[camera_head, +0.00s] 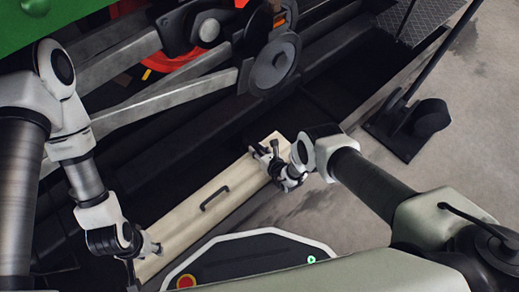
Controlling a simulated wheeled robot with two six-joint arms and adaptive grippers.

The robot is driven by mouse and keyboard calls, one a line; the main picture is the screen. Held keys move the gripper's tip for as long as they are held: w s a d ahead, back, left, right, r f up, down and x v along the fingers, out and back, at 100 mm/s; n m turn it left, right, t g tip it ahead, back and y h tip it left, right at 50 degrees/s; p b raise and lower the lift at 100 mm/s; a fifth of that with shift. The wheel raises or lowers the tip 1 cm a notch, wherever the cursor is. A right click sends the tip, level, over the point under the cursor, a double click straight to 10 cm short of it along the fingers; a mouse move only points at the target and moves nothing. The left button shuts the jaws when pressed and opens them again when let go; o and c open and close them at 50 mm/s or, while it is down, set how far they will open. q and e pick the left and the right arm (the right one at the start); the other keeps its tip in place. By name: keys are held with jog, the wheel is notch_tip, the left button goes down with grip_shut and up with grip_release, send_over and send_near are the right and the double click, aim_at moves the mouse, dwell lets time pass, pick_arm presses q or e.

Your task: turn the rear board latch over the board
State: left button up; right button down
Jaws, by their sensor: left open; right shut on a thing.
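A long cream board (215,200) with a black handle (214,198) runs diagonally along the side of the tram. My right gripper (268,158) is at the board's upper right end, shut on a small dark part there that looks like a board latch. My gripper hides most of this part, so its angle over the board cannot be told. My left gripper (140,262) is open at the board's lower left end. A small fitting (155,247) shows beside it at the board; whether they touch is unclear.
Grey tram rods (165,50) and a round crank (272,65) lie above the board. A dark stand with a post (405,130) is on the grey floor at right.

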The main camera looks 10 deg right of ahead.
jog(key=c, duration=0.8)
grip_release()
jog(key=shift+a, duration=0.15)
jog(key=v, duration=1.2)
